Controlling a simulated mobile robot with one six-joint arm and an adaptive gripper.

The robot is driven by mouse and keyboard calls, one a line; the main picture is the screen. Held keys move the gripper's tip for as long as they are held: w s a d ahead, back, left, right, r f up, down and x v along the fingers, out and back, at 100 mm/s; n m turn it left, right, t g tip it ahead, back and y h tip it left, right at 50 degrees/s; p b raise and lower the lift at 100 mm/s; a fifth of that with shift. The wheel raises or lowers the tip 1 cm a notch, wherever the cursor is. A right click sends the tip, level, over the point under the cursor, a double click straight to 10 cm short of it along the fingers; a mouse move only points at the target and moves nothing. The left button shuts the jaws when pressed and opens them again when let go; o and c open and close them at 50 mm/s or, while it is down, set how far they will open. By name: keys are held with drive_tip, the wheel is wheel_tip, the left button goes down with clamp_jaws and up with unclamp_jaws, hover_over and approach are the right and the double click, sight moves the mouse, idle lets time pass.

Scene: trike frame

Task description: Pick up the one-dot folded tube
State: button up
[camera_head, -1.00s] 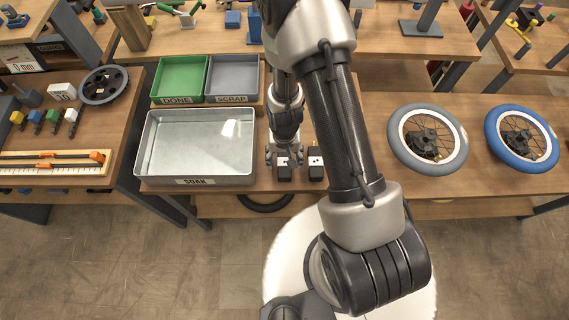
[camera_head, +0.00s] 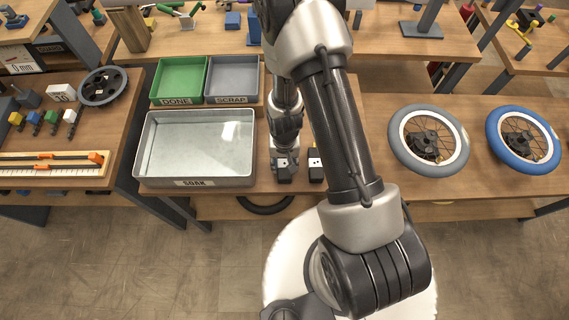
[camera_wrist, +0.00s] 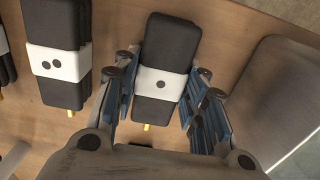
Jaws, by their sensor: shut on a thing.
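The one-dot folded tube (camera_wrist: 168,55) is a black folded bundle with a white band bearing one black dot and a small brass-coloured stem at its near end. It stands in the middle of the wrist view, between the two blue-padded fingers of my gripper (camera_wrist: 165,92). My gripper is shut on it, with a finger on each side of the band. In the head view my gripper (camera_head: 285,160) is low over the bench, and the tube's dark end (camera_head: 285,179) shows below the fingers. Most of the tube is hidden there.
A similar two-dot tube (camera_wrist: 58,62) stands close beside it; it also shows in the head view (camera_head: 316,171). Another dark tube is cut off at the wrist view's left edge. The metal SOAK tray (camera_head: 195,181) is to the left, with DONE (camera_head: 176,101) and SCRAP (camera_head: 231,100) trays behind.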

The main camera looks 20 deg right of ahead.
drive_tip(key=shift+c, duration=1)
drive_tip(key=shift+r, duration=0.15)
